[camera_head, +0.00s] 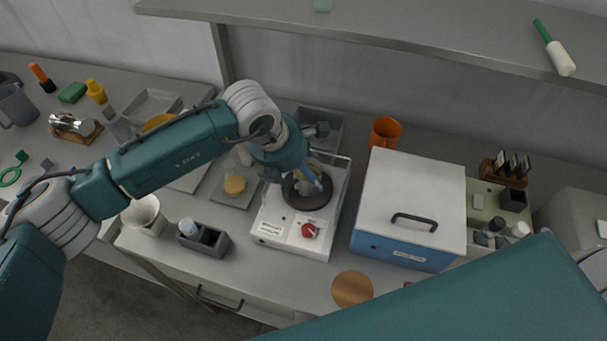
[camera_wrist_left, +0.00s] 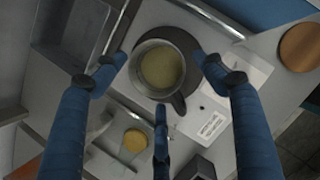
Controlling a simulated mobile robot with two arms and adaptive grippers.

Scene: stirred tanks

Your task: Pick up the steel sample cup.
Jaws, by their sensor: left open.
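The steel sample cup (camera_wrist_left: 160,68) holds a yellowish content and has a dark handle. It stands on the round dark plate (camera_head: 308,196) of a white stirrer (camera_head: 283,232) with a red knob. In the head view the cup is mostly hidden by my left gripper (camera_head: 313,178), which points down at it from above. In the left wrist view my left gripper (camera_wrist_left: 160,62) is open, with two fingers on either side of the cup and a third below it near the handle. No finger is clearly gripping the cup. My right gripper is out of view.
A blue box with a white lid (camera_head: 412,205) stands right of the stirrer. Left of it are a yellow round piece (camera_head: 235,184) on a grey tray and a dark holder (camera_head: 204,240). An orange mug (camera_head: 385,132) stands behind. A shelf (camera_head: 430,40) overhangs the back.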

